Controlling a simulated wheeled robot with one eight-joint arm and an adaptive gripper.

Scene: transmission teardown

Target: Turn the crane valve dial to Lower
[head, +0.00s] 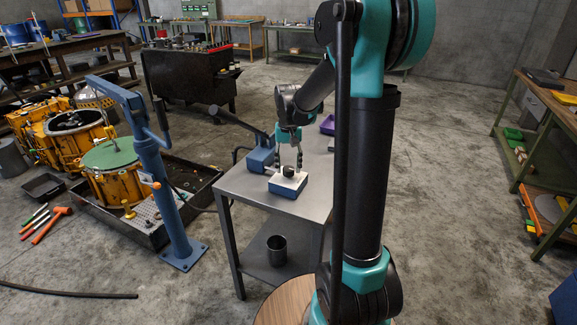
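The crane valve box (288,185) is a small blue block with a white top face, on the grey metal cart (240,184). A dark round dial (288,171) sits on its top. My gripper (289,164) points down just above the box, with its fingers apart on either side above the dial. I cannot tell whether a finger touches the dial. The dial's labels and pointer are too small to read. The blue crane (160,170) stands on the floor left of the cart.
A blue pump unit with a lever (260,158) and a purple tray (327,124) stand on the cart near my gripper. Yellow transmission parts (112,172) and a black drip tray lie left.

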